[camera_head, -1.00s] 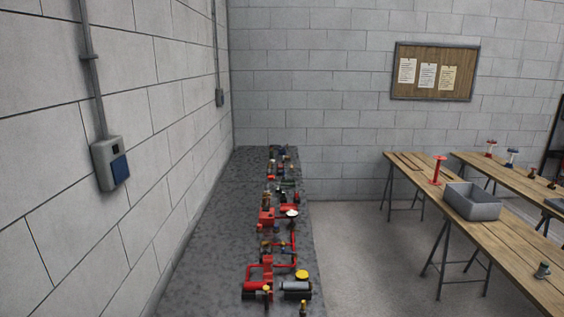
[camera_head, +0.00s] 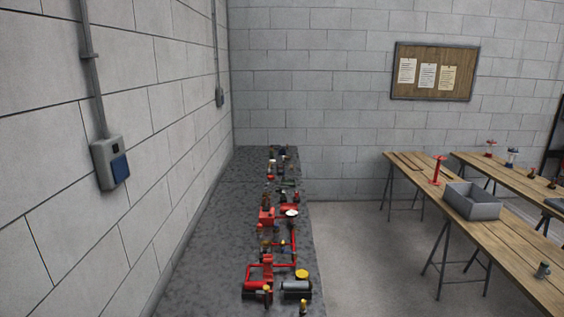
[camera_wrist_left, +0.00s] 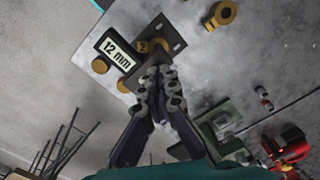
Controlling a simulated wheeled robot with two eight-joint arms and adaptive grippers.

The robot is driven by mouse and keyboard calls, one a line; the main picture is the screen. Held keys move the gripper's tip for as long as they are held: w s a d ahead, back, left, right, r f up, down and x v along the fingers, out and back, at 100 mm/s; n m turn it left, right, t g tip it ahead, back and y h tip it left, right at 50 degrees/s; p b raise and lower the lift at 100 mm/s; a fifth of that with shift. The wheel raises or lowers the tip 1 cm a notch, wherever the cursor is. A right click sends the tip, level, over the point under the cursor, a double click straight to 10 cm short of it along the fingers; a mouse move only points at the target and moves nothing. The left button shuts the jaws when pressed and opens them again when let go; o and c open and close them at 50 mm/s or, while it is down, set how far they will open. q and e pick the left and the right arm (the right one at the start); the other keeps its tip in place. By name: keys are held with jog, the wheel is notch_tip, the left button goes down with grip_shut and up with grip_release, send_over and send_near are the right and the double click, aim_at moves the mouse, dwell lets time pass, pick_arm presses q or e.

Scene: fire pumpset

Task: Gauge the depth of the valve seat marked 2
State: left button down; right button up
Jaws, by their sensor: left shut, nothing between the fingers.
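In the left wrist view my left gripper (camera_wrist_left: 157,72) is shut and empty. Its fingertips are close to a dark plate (camera_wrist_left: 170,40) that carries a brass round piece (camera_wrist_left: 148,46); a mark on that piece looks like a 2 but is hard to read. A display (camera_wrist_left: 117,52) reading "12 mm" lies left of the fingertips. Whether the fingertips touch the plate or the brass piece I cannot tell. Neither gripper shows in the head view, and my right gripper is in no view.
A brass ring (camera_wrist_left: 222,13) lies on the grey surface. A green part (camera_wrist_left: 215,120) and red fittings (camera_wrist_left: 290,145) are to the right. In the head view, a long stone bench (camera_head: 205,235) holds pump parts along its right side. Wooden tables (camera_head: 410,172) stand across a clear floor.

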pick_arm(q)
jog(key=shift+s, duration=0.15)
jog(key=shift+r+p, duration=0.55)
jog(key=shift+r, duration=0.15)
jog(key=shift+r+p, duration=1.8)
jog(key=shift+r, duration=1.05)
jog(key=shift+f, duration=0.1)
jog(key=s+a+f+n+t+b, duration=0.2)
jog(key=a+f+n+t+b, duration=0.1)
jog(key=a+b, duration=0.6)
jog(key=s+a+f+n+t+b, duration=0.3)
jog(key=a+b, duration=0.6)
jog(key=b, duration=0.6)
jog(key=shift+f+t+b, duration=0.3)
jog(key=shift+f+t, duration=0.15)
jog(key=shift+t, duration=0.15)
